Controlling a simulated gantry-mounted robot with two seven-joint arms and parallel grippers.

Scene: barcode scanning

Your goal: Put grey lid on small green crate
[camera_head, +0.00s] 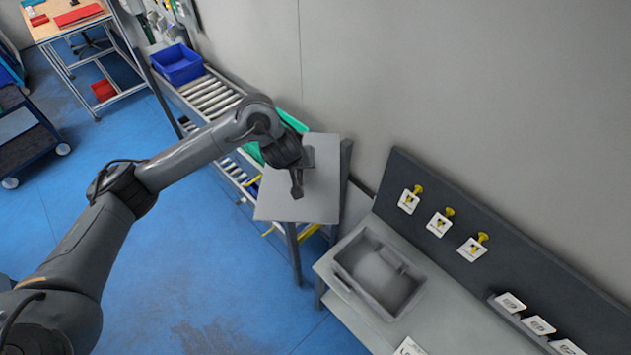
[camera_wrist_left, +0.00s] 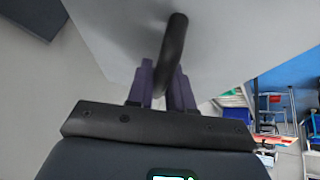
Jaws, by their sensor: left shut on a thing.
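The grey lid (camera_head: 318,195) is a flat pale plate with a dark bar handle, seen close up in the left wrist view (camera_wrist_left: 225,40). My left gripper (camera_head: 306,160) is shut on the handle; its purple fingers (camera_wrist_left: 168,88) close around the bar. A green crate (camera_head: 291,122) shows in part behind my left wrist, at the lid's far left edge. The arm and lid hide most of it, and I cannot tell whether the lid touches it. My right gripper is not in view.
A roller conveyor (camera_head: 212,97) with a blue crate (camera_head: 178,64) runs along the wall. A grey bench (camera_head: 330,268) with a grey tray (camera_head: 415,288) stands at the right, below a dark panel with yellow hooks. Blue floor lies clear at lower left.

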